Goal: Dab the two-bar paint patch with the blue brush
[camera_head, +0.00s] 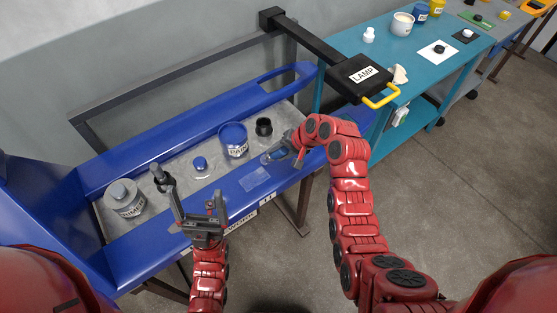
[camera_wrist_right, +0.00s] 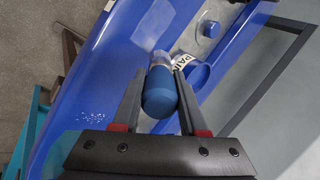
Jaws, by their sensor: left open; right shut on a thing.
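My right gripper (camera_head: 289,150) is shut on the blue brush (camera_head: 276,155), above the near blue fork beam. In the right wrist view, the brush's rounded blue body (camera_wrist_right: 160,92) sits between the two fingers; its bristles are not clear. A pale rectangular patch (camera_head: 255,180) lies on the near beam, below and left of the brush in the head view, apart from it. I cannot make out its bars. A blue paint can (camera_head: 233,142) stands behind the brush; it also shows in the right wrist view (camera_wrist_right: 197,74). My left gripper (camera_head: 198,208) is open and empty over the near beam.
On the grey surface stand a grey primer can (camera_head: 125,200), a small blue-topped item (camera_head: 200,164) and a black pot (camera_head: 264,129). A teal table (camera_head: 440,65) stands at right.

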